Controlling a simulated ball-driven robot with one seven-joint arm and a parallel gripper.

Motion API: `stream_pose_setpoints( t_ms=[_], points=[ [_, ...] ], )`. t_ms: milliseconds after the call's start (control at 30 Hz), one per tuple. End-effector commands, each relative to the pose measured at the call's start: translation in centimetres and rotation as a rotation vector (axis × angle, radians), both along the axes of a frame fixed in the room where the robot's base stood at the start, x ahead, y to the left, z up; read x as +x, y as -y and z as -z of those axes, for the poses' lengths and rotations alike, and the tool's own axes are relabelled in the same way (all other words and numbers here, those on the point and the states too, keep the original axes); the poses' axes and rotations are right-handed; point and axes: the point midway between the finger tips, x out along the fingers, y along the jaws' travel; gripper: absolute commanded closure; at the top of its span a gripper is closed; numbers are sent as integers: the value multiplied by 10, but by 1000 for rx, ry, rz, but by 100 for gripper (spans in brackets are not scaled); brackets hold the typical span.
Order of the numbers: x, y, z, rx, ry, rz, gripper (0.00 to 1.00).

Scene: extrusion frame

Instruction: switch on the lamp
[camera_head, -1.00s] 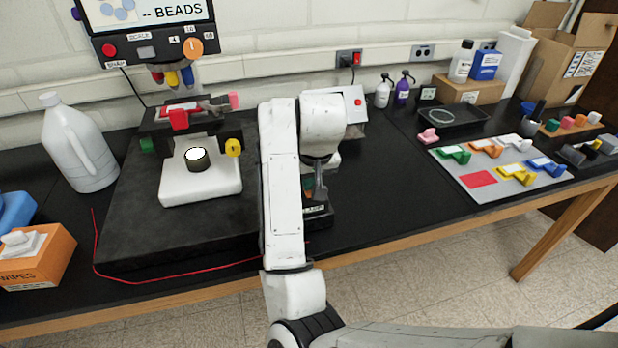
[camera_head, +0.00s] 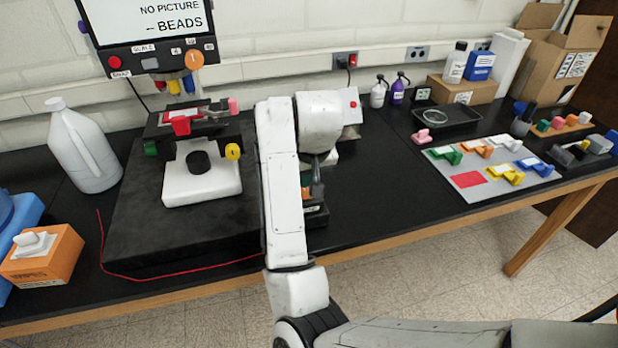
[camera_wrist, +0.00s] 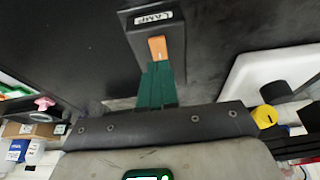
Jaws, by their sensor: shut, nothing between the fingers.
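The lamp switch box (camera_wrist: 143,22), black with a white LAMP label, shows at the top of the wrist view. Its orange switch lever (camera_wrist: 158,48) lies right at the tips of my gripper (camera_wrist: 157,66), whose green fingers are together with nothing between them. I cannot tell whether the tips touch the lever. In the head view the switch box (camera_head: 315,214) is partly hidden behind my arm. The microscope's round lamp (camera_head: 198,162) on its white base (camera_head: 205,186) is dark. The screen (camera_head: 150,18) reads NO PICTURE and BEADS.
A white jug (camera_head: 85,150) and an orange wipes box (camera_head: 50,262) stand at the left. A red cord (camera_head: 180,270) runs along the black slab's front. A grey mat (camera_head: 480,185) with coloured clips and a black tray (camera_head: 450,122) lie at the right. The bench between is mostly clear.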

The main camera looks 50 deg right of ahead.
Motion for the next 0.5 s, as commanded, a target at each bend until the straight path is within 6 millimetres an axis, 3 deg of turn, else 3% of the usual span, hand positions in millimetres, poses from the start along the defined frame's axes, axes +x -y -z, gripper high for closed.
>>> stream_pose_setpoints(
  t_ms=[33, 167, 300, 500],
  points=[
    [2, 1, -14, 1, -1, 0, 100],
    [-2, -3, -31, -1, 6, 1, 100],
    [-10, -11, -67, 3, 6, -2, 100],
    [-17, -15, -86, 3, 4, -1, 100]
  ],
)
